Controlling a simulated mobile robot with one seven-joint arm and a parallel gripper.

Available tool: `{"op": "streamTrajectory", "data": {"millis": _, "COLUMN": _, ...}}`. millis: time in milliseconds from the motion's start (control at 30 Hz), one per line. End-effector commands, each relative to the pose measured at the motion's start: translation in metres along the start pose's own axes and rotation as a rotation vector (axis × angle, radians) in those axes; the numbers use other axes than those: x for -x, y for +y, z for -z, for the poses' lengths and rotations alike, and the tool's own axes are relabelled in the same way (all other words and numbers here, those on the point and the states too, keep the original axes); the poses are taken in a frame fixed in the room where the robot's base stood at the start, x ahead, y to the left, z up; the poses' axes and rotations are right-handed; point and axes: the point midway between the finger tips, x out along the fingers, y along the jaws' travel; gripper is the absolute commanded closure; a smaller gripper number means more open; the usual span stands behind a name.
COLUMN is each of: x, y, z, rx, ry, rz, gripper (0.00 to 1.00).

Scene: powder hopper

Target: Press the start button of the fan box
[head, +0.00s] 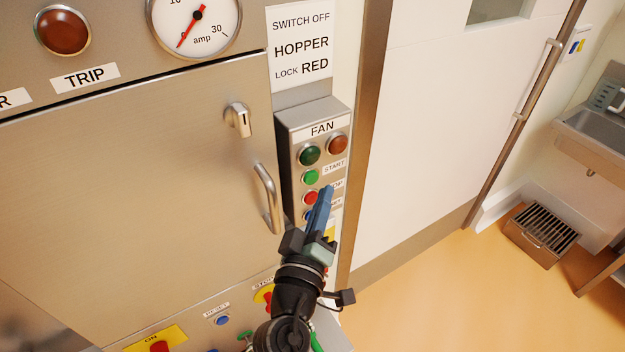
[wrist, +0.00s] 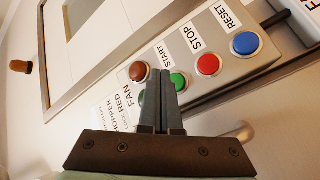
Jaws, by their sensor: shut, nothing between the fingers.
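The fan box (head: 283,130) is a grey box labelled FAN, mounted to the right of the steel cabinet door. Its green start button (head: 310,177) sits beside the START label, below a dark green lamp and a red-brown lamp. It also shows in the wrist view (wrist: 179,82), just right of my fingertips and partly hidden by them. The red stop button (head: 310,198) is below it, and the blue reset button (wrist: 246,43) is partly hidden in the head view. My gripper (head: 327,190) is shut and empty, in front of the box's lower part. I cannot tell whether it touches the box.
A door handle (head: 267,197) and a lock knob (head: 238,119) stand out from the cabinet left of the fan box. More controls, including a blue button (head: 222,320), lie below. Open floor (head: 450,285) lies at the right, with a grated step (head: 541,235) and a sink beyond.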

Motion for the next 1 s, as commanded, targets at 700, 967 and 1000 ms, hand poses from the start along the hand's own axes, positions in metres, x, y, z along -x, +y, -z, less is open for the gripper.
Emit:
{"op": "streamTrajectory", "data": {"millis": 700, "x": -0.0093, "y": -0.0069, "z": 0.0070, "rx": 0.000, "ry": 0.000, "rz": 0.001, "gripper": 1.00}}
{"op": "streamTrajectory", "data": {"millis": 967, "x": -0.0092, "y": -0.0069, "z": 0.0069, "rx": 0.000, "ry": 0.000, "rz": 0.001, "gripper": 1.00}}
{"op": "streamTrajectory", "data": {"millis": 1000, "x": -0.0092, "y": -0.0069, "z": 0.0069, "rx": 0.000, "ry": 0.000, "rz": 0.001, "gripper": 1.00}}
